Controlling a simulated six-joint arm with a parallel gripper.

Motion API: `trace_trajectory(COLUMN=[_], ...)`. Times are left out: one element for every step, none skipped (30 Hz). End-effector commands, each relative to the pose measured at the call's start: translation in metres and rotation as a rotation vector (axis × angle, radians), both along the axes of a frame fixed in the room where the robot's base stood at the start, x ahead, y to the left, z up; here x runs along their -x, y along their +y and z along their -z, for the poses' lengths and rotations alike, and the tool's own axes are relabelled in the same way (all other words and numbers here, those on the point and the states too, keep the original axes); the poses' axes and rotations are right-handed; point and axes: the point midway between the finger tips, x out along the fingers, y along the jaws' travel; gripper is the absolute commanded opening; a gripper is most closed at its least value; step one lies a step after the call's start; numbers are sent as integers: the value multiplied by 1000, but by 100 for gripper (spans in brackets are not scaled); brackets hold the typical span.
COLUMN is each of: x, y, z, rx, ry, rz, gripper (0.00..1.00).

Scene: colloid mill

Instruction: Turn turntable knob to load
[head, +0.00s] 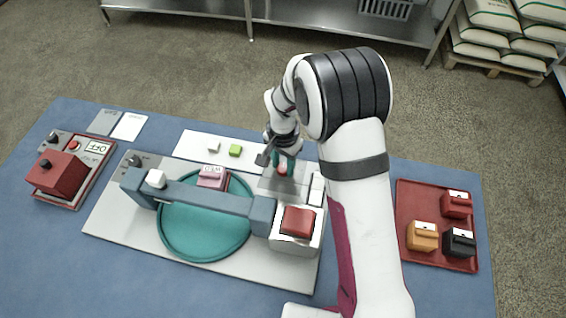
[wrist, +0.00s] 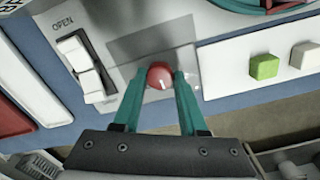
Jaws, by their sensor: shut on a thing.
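My gripper (head: 284,163) reaches down at the back right of the pale machine panel (head: 110,215). In the wrist view its two teal fingers (wrist: 159,78) are shut on a round red knob (wrist: 160,73), one on each side. The red knob stands over a grey plate (head: 270,185). The teal turntable (head: 205,225) lies left of my gripper under a blue-grey bar. A dark knob (head: 134,160) stands at the panel's back left corner, apart from my gripper. I cannot read any load mark or tell which knob is the turntable's.
A white rocker switch marked OPEN (wrist: 80,63) sits near the plate. A white strip (head: 190,140) behind holds a green block (head: 235,150) and a white block (head: 214,147). A red tray (head: 415,250) of small boxes is at right, a red device (head: 60,170) at left.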

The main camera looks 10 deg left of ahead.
Motion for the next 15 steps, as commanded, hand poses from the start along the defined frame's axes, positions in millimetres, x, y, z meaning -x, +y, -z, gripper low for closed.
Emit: trace_trajectory(x=[0, 0, 0, 0, 0, 0, 0, 0, 0, 0, 0, 0, 0, 0, 0], y=[0, 0, 0, 0, 0, 0, 0, 0, 0, 0, 0, 0, 0, 0, 0], z=[0, 0, 0, 0, 0, 0, 0, 0, 0, 0, 0, 0, 0, 0, 0], rx=[0, 0, 0, 0, 0, 0, 0, 0, 0, 0, 0, 0, 0, 0, 0], ry=[0, 0, 0, 0, 0, 0, 0, 0, 0, 0, 0, 0, 0, 0, 0], rz=[-1, -1, -1, -1, -1, -1, -1, -1, -1, -1, -1, -1, -1, -1, -1], gripper=[0, 0, 45, 51, 56, 63, 69, 72, 72, 72, 72, 72, 72, 72, 72])
